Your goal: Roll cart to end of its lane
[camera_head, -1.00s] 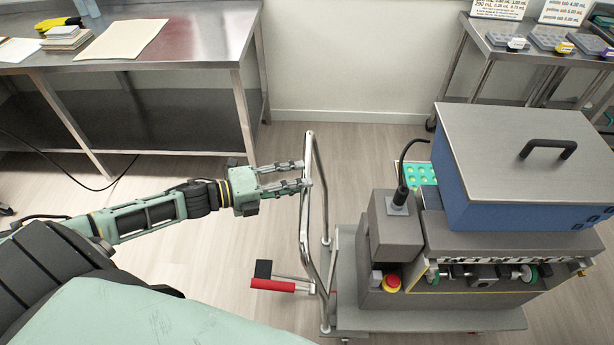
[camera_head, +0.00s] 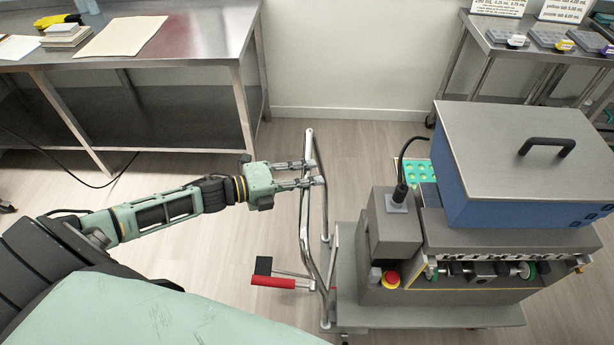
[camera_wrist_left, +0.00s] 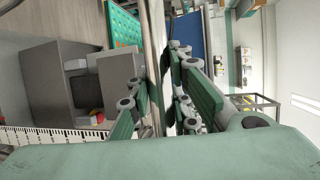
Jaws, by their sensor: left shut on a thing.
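The cart (camera_head: 430,317) stands right of centre in the head view, with a grey-and-blue depositor machine (camera_head: 515,165) on its deck. Its bent chrome push handle (camera_head: 306,215) rises at the cart's left end. My left gripper (camera_head: 318,174) reaches in from the left and is shut on the upright tube of the handle. In the left wrist view the chrome tube (camera_wrist_left: 154,65) runs between the green fingers. A red pedal (camera_head: 272,282) sticks out low at the cart's left end. My right gripper is not in view.
A steel table (camera_head: 190,40) with papers and a yellow item stands at the back left. Another steel table (camera_head: 482,38) with trays and signs stands at the back right. Bare wood floor (camera_head: 210,260) lies left of the cart.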

